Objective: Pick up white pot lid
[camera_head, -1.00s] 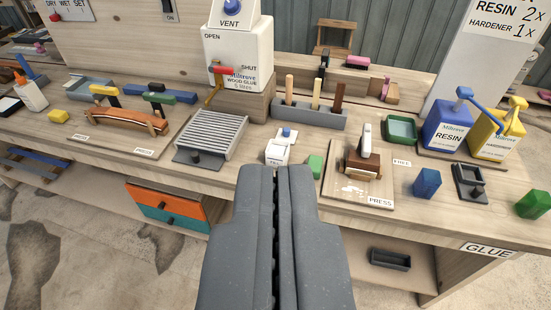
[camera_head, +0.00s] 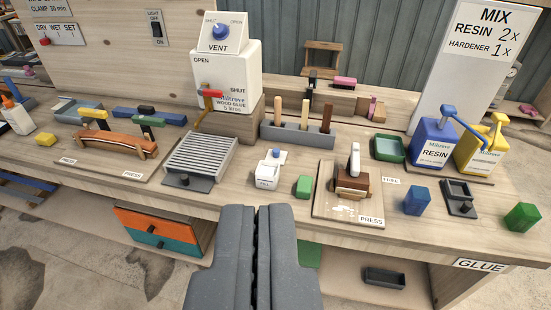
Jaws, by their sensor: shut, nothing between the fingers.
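A small white pot (camera_head: 267,177) with a label on its front stands near the front edge of the bench, just left of a green block. A white lid (camera_head: 277,160) with a blue knob shows at the pot's top and back. I cannot tell whether it rests on the pot or just behind it. My gripper (camera_head: 257,208) is shut and empty. In the picture its tips lie below the pot, apart from it, by the bench's front edge.
A slatted grey rack (camera_head: 200,156) stands left of the pot, and a green block (camera_head: 303,187) and a press board (camera_head: 330,205) stand to its right. A tool holder (camera_head: 292,135) with several handles is behind. Orange and teal drawers (camera_head: 158,229) sit below the bench.

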